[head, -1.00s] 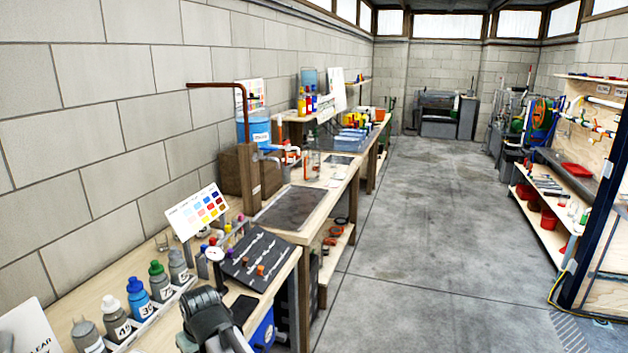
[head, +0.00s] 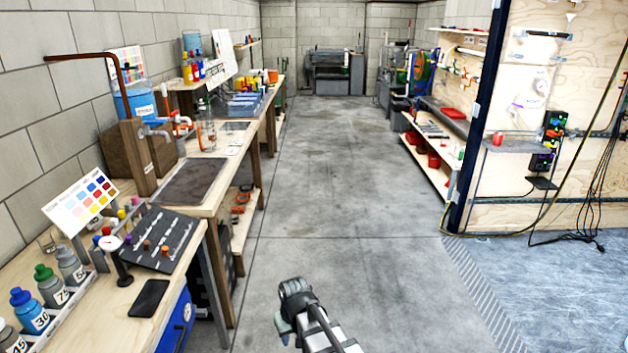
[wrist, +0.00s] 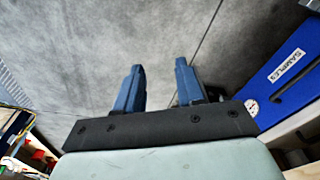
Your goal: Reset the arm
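My gripper (wrist: 158,88) shows in the wrist view with its two blue fingers spread apart. Nothing is between them, only grey concrete floor beyond. In the head view part of my arm (head: 312,318) shows at the bottom middle, over the open floor to the right of the left bench; the fingers cannot be made out there.
A wooden bench (head: 95,320) runs along the left, with numbered bottles (head: 30,308), a colour chart (head: 82,200) and a black phone-like slab (head: 149,297). A blue box marked SAMPLES (wrist: 285,75) is at right in the wrist view. The floor aisle (head: 340,180) is clear.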

